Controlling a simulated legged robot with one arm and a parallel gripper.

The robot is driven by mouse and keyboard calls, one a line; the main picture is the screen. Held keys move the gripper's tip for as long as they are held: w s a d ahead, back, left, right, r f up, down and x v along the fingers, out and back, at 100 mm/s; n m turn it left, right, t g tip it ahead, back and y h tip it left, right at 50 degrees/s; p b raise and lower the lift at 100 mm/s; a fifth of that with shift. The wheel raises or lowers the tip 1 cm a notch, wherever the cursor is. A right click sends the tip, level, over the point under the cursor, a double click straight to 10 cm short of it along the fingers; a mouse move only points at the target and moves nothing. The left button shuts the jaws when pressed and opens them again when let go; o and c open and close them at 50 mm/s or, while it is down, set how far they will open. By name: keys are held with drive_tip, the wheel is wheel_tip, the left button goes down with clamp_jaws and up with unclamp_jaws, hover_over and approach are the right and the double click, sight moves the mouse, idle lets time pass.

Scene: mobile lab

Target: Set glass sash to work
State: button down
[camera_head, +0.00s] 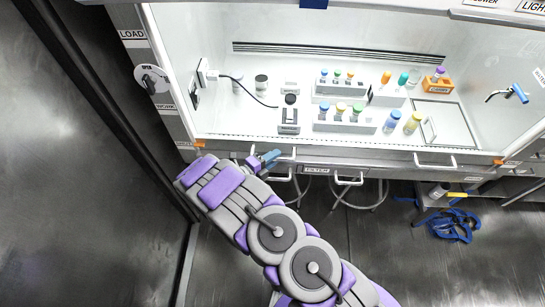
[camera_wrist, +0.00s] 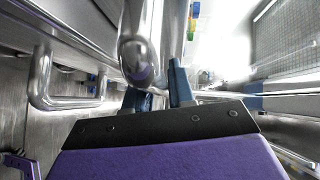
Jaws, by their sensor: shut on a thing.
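The cabinet's glass sash is clear and its pane is hard to make out in the head view. A metal rail (camera_head: 350,149) with two bar handles runs along the front of the opening. My gripper (camera_head: 264,160) is at the left handle (camera_head: 288,154). In the wrist view the blue fingers of my gripper (camera_wrist: 157,88) are shut around a shiny metal bar (camera_wrist: 137,50), which looks like this handle. The right handle (camera_head: 435,162) is free. Orange markers, one at the left (camera_head: 198,144) and one at the right (camera_head: 498,162), sit at the opening's lower corners.
Inside the cabinet, racks (camera_head: 343,119) hold several coloured vials. Loose vials (camera_head: 391,121) stand near the front edge. A blue tap (camera_head: 517,93) is on the right wall. Blue straps (camera_head: 454,225) lie on the floor at right.

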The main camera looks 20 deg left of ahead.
wheel_tip(320, 180, up, 20)
drive_tip(key=p, duration=1.1)
drive_tip(key=shift+f, duration=0.1)
drive_tip(key=c, duration=1.1)
unclamp_jaws()
drive_tip(key=shift+a, duration=0.15)
drive_tip(key=shift+o, duration=0.2)
drive_tip(key=v, duration=1.7)
drive_tip(key=shift+s+a+p, duration=0.15)
drive_tip(key=shift+a+p, duration=0.05)
drive_tip(key=shift+p, duration=0.25)
drive_tip(key=shift+f, duration=0.15)
